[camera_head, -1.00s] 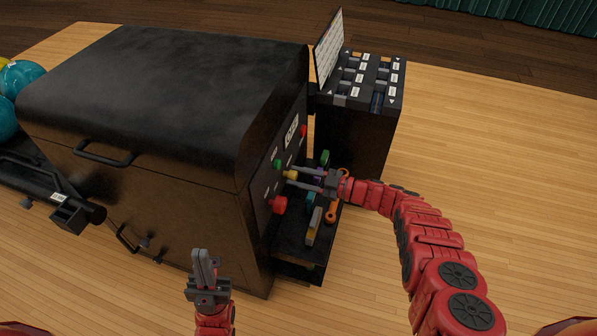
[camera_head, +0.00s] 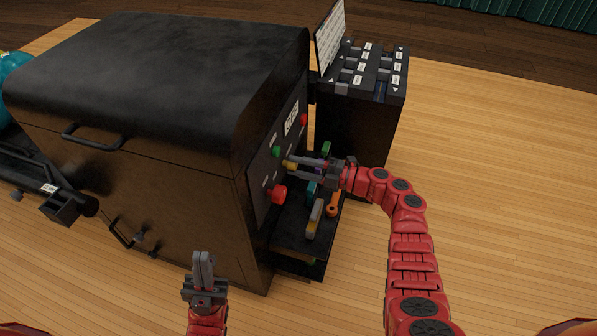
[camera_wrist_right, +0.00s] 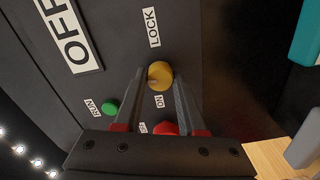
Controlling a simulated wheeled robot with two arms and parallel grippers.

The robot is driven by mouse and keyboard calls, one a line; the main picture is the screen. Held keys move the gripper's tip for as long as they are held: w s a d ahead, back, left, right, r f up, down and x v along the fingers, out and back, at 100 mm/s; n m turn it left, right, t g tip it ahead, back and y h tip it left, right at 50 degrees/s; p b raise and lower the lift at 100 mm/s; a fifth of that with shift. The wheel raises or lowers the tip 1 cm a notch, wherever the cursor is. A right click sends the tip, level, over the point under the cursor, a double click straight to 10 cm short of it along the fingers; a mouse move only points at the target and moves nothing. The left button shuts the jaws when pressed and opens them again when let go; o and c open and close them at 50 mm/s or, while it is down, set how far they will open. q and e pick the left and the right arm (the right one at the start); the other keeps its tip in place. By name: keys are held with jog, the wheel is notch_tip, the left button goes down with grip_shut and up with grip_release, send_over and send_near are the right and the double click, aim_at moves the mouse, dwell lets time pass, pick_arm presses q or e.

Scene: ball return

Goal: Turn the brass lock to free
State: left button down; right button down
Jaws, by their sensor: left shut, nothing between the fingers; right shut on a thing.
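The brass lock (camera_head: 289,165) is a round yellow knob on the black machine's side panel. In the right wrist view the lock (camera_wrist_right: 160,75) sits under the label LOCK, with the label ON below it. My right gripper (camera_head: 298,167) is shut on the lock, one finger on each side of it. The right wrist view shows this gripper (camera_wrist_right: 158,88) from behind, facing the panel. My left gripper (camera_head: 203,262) is shut and empty, pointing up in front of the machine, apart from it.
A green RUN button (camera_head: 276,152) and a large red button (camera_head: 278,195) flank the lock on the panel. A low shelf (camera_head: 290,240) below holds tools. A black cabinet (camera_head: 360,135) stands behind my right gripper. Wooden floor is clear to the right.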

jog(key=shift+f+n+b, duration=0.1)
jog(key=shift+n+b, duration=0.5)
jog(key=shift+n, duration=0.1)
jog(key=c, duration=0.5)
grip_release()
jog(key=shift+d, duration=0.1)
jog(key=p+v, duration=0.2)
jog(key=v, duration=1.5)
jog(key=shift+d, duration=0.15)
